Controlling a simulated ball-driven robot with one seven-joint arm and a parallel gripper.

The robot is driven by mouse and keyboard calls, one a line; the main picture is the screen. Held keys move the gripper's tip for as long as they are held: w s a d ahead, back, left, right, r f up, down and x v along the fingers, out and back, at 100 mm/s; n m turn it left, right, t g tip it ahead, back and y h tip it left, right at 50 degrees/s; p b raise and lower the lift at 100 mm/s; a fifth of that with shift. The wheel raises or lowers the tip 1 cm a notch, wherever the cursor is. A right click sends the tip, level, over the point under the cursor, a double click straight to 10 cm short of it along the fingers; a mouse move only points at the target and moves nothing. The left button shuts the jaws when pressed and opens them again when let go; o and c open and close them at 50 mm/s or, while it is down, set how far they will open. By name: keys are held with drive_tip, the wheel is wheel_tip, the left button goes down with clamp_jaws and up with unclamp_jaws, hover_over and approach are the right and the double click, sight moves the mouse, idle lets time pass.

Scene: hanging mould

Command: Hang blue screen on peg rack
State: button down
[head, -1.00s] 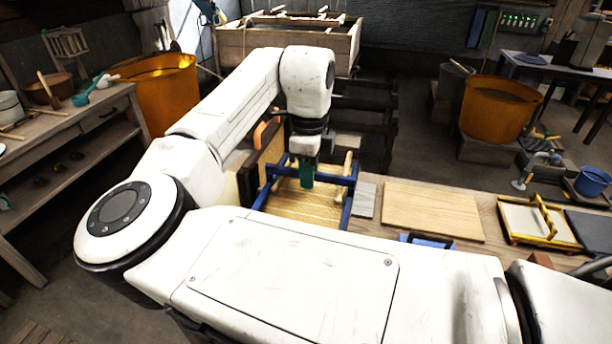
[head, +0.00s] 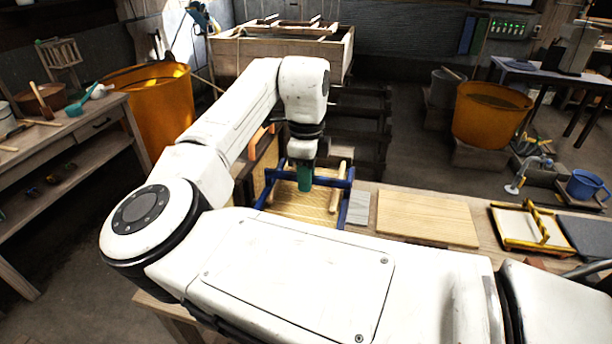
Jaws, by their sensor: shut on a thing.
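The blue screen (head: 346,198) has a blue frame around a straw-coloured mesh and is in the middle of the head view. My gripper (head: 304,180), with green fingers, is shut at the screen's blue crossbar, at the frame's far side. The contact itself is partly hidden by the fingers. The near part of the screen is hidden behind my arm. Two pale wooden pegs (head: 338,176) stick out by the frame, one on each side of my gripper; they look like part of the peg rack. I cannot tell whether the frame rests on them.
A dark-edged board with an orange part (head: 258,137) stands close left of the screen. To the right on the bench lie a grey slab (head: 359,208), a wooden board (head: 428,217) and a yellow-framed mould (head: 530,227). Orange tubs (head: 490,115) stand behind. My arm covers the foreground.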

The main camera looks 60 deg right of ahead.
drive_tip(key=shift+f, duration=0.65)
drive_tip(key=c, duration=1)
unclamp_jaws()
wheel_tip(320, 180, up, 11)
drive_tip(key=shift+f+b, duration=0.1)
drive_tip(key=shift+b, duration=1.15)
